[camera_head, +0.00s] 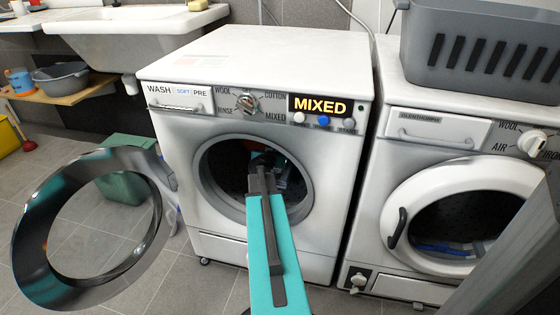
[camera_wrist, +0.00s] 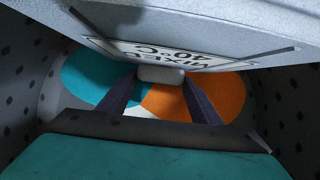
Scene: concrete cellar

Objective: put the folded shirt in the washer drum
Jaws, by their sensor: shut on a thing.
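The white washer (camera_head: 170,120) stands in the middle of the head view, its round door (camera_head: 35,225) swung open to the left. My arm reaches through its opening, and my gripper (camera_head: 262,165) is inside the dark drum (camera_head: 232,175). In the wrist view my gripper (camera_wrist: 160,76) is shut on a small pale tab of a grey folded thing, seemingly the folded shirt (camera_wrist: 230,28). It bears an upside-down label reading MIXED 40°C. Perforated drum walls (camera_wrist: 30,75) surround it. Whether the shirt touches the drum floor cannot be told.
Teal (camera_wrist: 82,78) and orange (camera_wrist: 222,97) patches show beyond my fingers. A second white machine (camera_head: 385,170) with a round door stands close on the right, with a grey basket (camera_head: 430,65) on top. A sink (camera_head: 130,35) is behind left; a green bin (camera_head: 125,185) stands behind the open door.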

